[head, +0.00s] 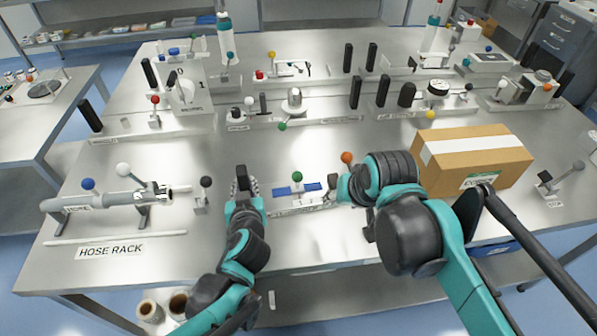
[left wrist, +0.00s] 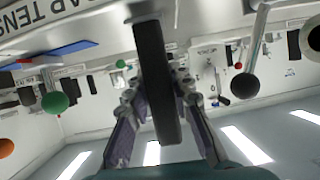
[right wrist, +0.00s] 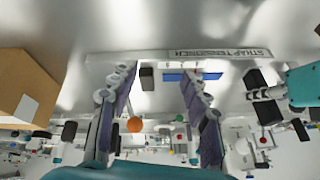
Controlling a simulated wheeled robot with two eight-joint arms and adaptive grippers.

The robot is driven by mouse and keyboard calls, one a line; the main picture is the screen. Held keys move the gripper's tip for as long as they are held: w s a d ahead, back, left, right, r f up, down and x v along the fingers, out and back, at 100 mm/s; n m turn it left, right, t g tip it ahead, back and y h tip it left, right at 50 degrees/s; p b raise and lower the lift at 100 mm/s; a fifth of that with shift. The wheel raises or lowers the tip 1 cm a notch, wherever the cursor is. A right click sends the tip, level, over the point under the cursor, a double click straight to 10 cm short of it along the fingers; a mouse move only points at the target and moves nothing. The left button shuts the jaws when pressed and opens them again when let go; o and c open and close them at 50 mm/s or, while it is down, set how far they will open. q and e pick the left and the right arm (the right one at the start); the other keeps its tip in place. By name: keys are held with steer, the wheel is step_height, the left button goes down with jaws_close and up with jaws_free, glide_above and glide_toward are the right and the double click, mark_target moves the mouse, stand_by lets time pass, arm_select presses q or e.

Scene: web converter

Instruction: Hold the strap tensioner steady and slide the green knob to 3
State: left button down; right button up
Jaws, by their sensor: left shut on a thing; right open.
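The strap tensioner (head: 300,205) lies at the front middle of the bench, with a blue strap (head: 290,190) across it. Its green knob (head: 297,176) stands over the strap and also shows in the left wrist view (left wrist: 55,103) and right wrist view (right wrist: 180,118). My left gripper (head: 243,185) is shut on a black upright handle (left wrist: 155,75) at the tensioner's left end. My right gripper (right wrist: 158,95) is open at the tensioner's right end, partly hidden by its arm in the head view. The scale's numbers are too small to read.
An orange knob (head: 347,157) stands close to my right gripper. A cardboard box (head: 470,160) sits to the right. The hose rack (head: 110,200) and a black-knobbed lever (head: 205,183) are to the left. Several fixtures with knobs line the back; bare bench lies between.

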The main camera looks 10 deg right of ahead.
mark_target(299, 173)
steer(key=w+a+r+m+g+y, duration=0.1)
steer(key=w+a+r+m+g, duration=0.4)
steer(key=w+r, duration=0.5)
steer(key=shift+n+t, duration=0.4)
steer(key=a+f, duration=0.1)
steer(key=f, duration=0.3)
steer(key=w+a+f, duration=0.1)
steer(key=f, duration=0.3)
steer(key=w+a+f, duration=0.1)
steer(key=f, duration=0.4)
steer(key=shift+w+a, duration=0.15)
steer(key=shift+a, duration=0.05)
jaws_close()
steer(key=shift+d, duration=0.1)
